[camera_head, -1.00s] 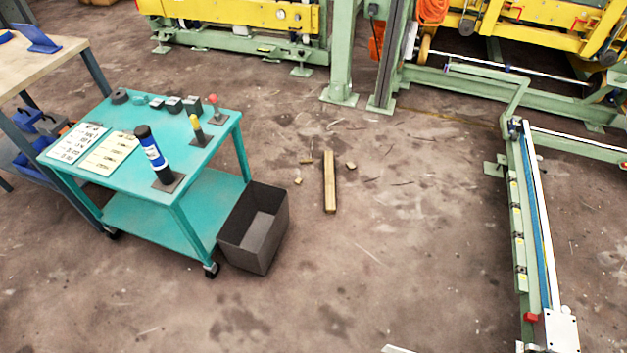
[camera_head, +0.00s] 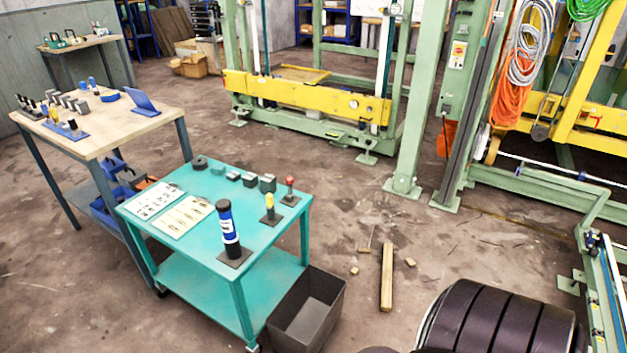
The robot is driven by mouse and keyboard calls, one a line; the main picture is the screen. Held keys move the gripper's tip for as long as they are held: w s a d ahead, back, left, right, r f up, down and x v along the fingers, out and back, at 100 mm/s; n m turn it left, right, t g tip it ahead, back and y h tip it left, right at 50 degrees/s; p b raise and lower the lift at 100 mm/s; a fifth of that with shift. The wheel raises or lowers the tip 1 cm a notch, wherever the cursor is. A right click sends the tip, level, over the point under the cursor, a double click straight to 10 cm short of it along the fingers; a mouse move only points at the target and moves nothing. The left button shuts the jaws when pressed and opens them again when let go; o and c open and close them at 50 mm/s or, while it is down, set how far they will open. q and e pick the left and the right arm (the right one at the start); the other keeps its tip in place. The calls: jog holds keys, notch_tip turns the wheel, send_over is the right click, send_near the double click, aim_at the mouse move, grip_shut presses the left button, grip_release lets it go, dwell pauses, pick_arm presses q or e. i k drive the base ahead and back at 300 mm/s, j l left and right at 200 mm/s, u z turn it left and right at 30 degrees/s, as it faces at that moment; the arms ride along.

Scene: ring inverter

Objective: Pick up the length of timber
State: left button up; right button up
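The length of timber (camera_head: 387,278) lies flat on the concrete floor, to the right of the teal cart. It is a narrow, light brown bar, with its long side running away from me. Its whole length shows, with nothing covering it. A few small wood offcuts (camera_head: 410,262) lie around its far part. Neither gripper shows in the view. A dark, ribbed part of my own body fills the lower right, just to the right of the timber's near end.
A dark open bin (camera_head: 306,308) stands between the teal cart (camera_head: 262,238) and the timber. A green post (camera_head: 420,110) and machine frame stand behind. A green rail (camera_head: 606,290) runs at the right. A wooden-topped bench (camera_head: 130,120) is at the left.

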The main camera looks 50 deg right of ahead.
aim_at(386, 289)
jog(key=u, duration=0.55)
jog(key=l+u, duration=0.1)
jog(key=u, duration=0.95)
jog(key=l+u, duration=0.15)
jog(key=u, duration=0.9)
jog(key=l+u, duration=0.1)
jog(key=u, duration=0.95)
jog(key=k+u, duration=0.1)
jog(key=u, duration=0.45)
jog(key=k+z, duration=0.2)
jog(key=z, duration=0.25)
jog(key=k+z, duration=0.2)
jog(key=z, duration=0.2)
jog(key=k+z, duration=0.75)
jog(key=z, duration=1.1)
